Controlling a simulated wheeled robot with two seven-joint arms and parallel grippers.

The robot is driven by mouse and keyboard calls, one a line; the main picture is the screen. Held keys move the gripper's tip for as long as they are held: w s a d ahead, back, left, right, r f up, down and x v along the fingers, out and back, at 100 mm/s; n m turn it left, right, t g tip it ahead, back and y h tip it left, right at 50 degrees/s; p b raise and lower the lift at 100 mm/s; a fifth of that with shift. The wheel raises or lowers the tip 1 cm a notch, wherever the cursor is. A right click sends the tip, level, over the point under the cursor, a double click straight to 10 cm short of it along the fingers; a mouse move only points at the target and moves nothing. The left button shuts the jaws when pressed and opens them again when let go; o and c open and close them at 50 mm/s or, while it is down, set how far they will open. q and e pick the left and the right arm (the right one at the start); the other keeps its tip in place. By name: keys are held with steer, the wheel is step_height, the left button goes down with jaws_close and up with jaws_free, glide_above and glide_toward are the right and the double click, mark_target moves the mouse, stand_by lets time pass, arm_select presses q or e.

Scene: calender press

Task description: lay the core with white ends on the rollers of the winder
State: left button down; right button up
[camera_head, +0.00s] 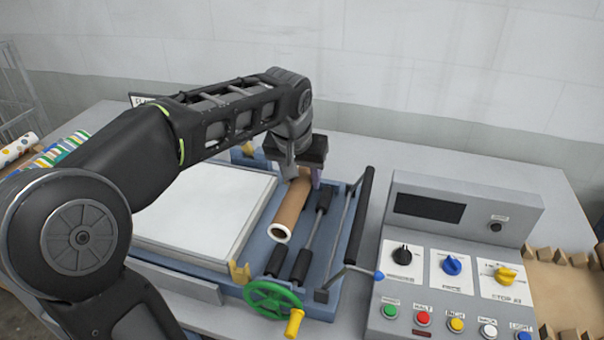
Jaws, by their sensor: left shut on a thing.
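The core with white ends (288,215) is a brown tube with a white rim on its near end. My left gripper (302,177) comes down on its far end and is shut on it; the far end is partly hidden by the gripper. The core lies lengthwise, just left of the winder's black rollers (308,240). Whether it hangs above the winder or touches it, I cannot tell. The winder (327,297) has a blue bed with a green handwheel (272,299) at its front. My right gripper is not in view.
A white flat plate (205,215) lies left of the core. A black bar (361,215) stands right of the rollers. A control panel (450,260) with knobs and buttons fills the right. Patterned rolls (60,150) lie at far left, brown pieces (570,270) at far right.

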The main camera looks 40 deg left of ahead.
arm_select(q)
step_height(320, 180, down, 9)
steer(key=b, duration=0.6)
steer(key=shift+r, duration=0.2)
steer(key=shift+f+b, duration=1)
steer(key=shift+b, duration=0.05)
steer(key=shift+f+b, duration=0.45)
steer(key=shift+f, duration=0.05)
steer(key=c, duration=0.7)
jaws_free()
steer(key=v, duration=0.7)
steer(key=shift+s+d+r, duration=0.1)
steer(key=shift+s+r, duration=0.05)
steer(key=shift+r, duration=0.2)
